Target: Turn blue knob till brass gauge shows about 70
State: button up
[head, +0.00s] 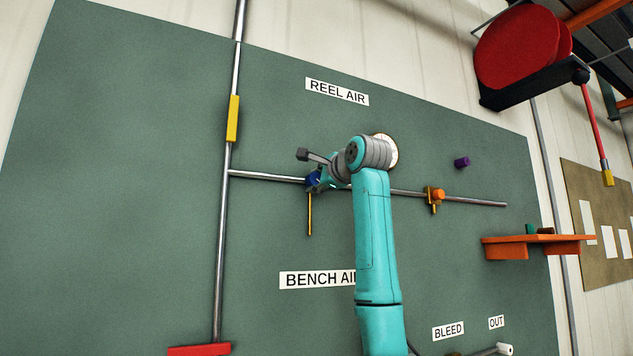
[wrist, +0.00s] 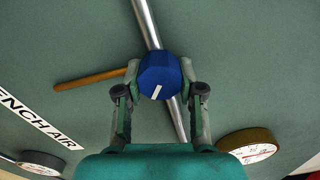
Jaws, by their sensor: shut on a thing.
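The blue knob (wrist: 158,72) is on a metal pipe in the wrist view, with a white line on its face. My gripper (wrist: 160,80) is shut on it, one finger on each side. In the head view the knob (head: 312,181) shows left of my teal arm, partly covered by my gripper (head: 326,178). A brass-rimmed gauge (wrist: 248,146) is at lower right in the wrist view, its face slanted and partly covered; I cannot read its needle. The same gauge (head: 391,150) peeks out behind my wrist in the head view.
A dark-rimmed gauge (wrist: 41,162) is near the BENCH AIR label (wrist: 32,116). A yellow rod (head: 310,214) hangs below the knob. An orange valve (head: 435,195) and a purple knob (head: 461,162) are to the right. An orange shelf (head: 538,239) juts out farther right.

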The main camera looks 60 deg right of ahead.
jog(key=shift+f, duration=0.1)
dwell(0.3)
jog(key=o, duration=1.2)
jog(key=shift+c, duration=0.2)
jog(key=v, duration=1.2)
jog(key=shift+d, duration=0.1)
